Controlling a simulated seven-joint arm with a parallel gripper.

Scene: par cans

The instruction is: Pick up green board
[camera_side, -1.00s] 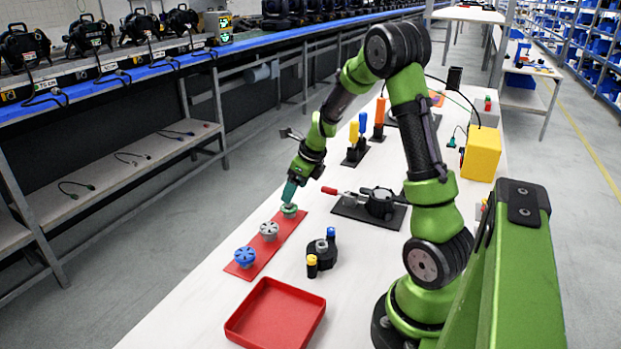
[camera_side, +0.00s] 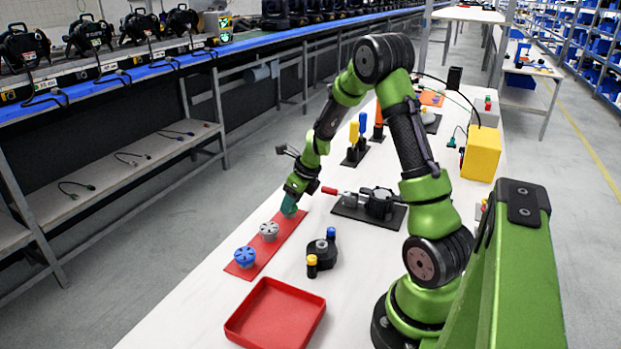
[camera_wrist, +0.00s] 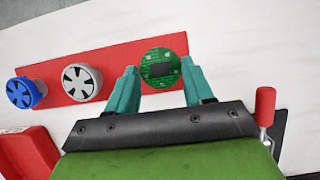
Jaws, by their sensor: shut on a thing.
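The green board (camera_wrist: 161,68) is a round circuit board with a dark chip in its middle. In the wrist view it sits between the two teal fingertips of my gripper (camera_wrist: 162,80), at the right end of the red strip (camera_wrist: 117,57). My gripper (camera_side: 289,206) is shut on the board, low at the far end of the red strip (camera_side: 296,236) in the side view. There the fingers hide most or all of the board. I cannot tell whether it is lifted off the strip.
A grey slotted part (camera_side: 269,231) and a blue one (camera_side: 245,257) stand on the strip. A red tray (camera_side: 275,315) lies in front. A black fixture (camera_side: 321,253) and a clamp on a black plate (camera_side: 370,208) stand to the right. A yellow box (camera_side: 481,154) is farther back.

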